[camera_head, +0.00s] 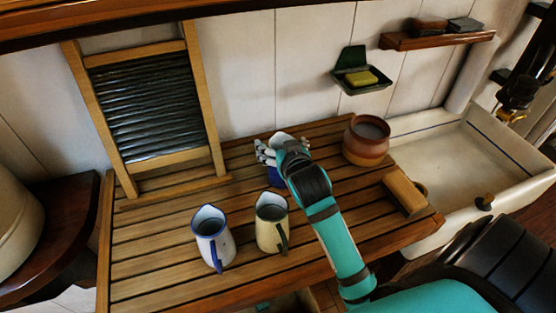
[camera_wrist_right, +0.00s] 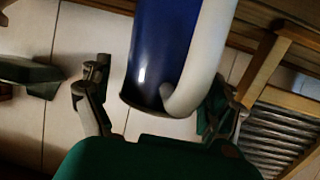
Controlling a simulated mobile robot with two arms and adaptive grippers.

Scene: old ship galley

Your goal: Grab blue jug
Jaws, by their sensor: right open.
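The blue jug (camera_head: 275,177) stands at the back of the slatted wooden counter, mostly hidden behind my right gripper and arm. In the right wrist view the jug (camera_wrist_right: 153,55) is large, dark blue with a white handle (camera_wrist_right: 205,60), and appears upside down. My right gripper (camera_head: 279,148) is at the jug, with its fingers (camera_wrist_right: 155,95) open on either side of it. Contact between fingers and jug cannot be made out. My left gripper is not in view.
A white jug with blue rim (camera_head: 213,243) and a cream jug (camera_head: 270,225) stand in front. A brown pot (camera_head: 366,140) and a wooden block (camera_head: 404,192) are to the right. A washboard (camera_head: 150,105) leans at the back left. A soap dish (camera_head: 350,70) hangs on the wall.

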